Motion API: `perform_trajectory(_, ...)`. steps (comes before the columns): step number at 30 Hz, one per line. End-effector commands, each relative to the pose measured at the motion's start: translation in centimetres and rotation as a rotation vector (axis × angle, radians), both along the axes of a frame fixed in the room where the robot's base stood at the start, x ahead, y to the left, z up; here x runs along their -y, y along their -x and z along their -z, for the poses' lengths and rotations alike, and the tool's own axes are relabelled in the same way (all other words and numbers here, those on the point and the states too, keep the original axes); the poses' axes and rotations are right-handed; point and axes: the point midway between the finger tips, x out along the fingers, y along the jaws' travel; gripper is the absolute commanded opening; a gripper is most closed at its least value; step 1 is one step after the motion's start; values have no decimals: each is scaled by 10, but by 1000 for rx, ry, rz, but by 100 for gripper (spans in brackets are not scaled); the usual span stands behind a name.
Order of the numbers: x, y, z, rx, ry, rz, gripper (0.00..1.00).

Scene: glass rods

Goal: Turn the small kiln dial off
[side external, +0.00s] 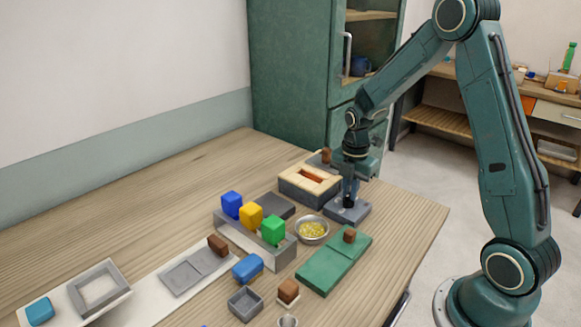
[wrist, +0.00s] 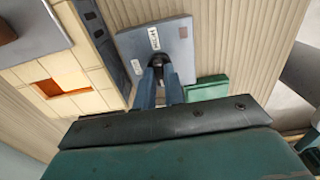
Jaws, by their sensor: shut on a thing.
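The dial is a small dark knob (wrist: 160,58) on a grey plate (wrist: 178,45); the plate also shows in the side view (side external: 358,212), beside the kiln. The kiln is a grey box with a cream brick top (side external: 295,172) and an orange-brown opening. My gripper (side external: 349,196) points down over the plate with its fingers shut on the dial. In the wrist view my two blue fingers (wrist: 159,72) stand at either side of the knob and partly hide it. Two small white labels (wrist: 153,38) are on the plate; their lettering is too small to read surely.
A bowl of yellow bits (side external: 312,230) and a green board (side external: 335,262) with a brown block stand close to the plate. A grey rack (side external: 232,228) holds blue, yellow and green blocks. The table's right edge is near; the far left of the table is clear.

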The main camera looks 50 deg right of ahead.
Motion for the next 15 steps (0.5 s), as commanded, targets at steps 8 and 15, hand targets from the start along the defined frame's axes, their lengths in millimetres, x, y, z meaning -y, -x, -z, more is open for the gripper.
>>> perform_trajectory(8,0,-1,-2,5,0,-9,0)
perform_trajectory(15,0,-1,-1,3,0,-8,33)
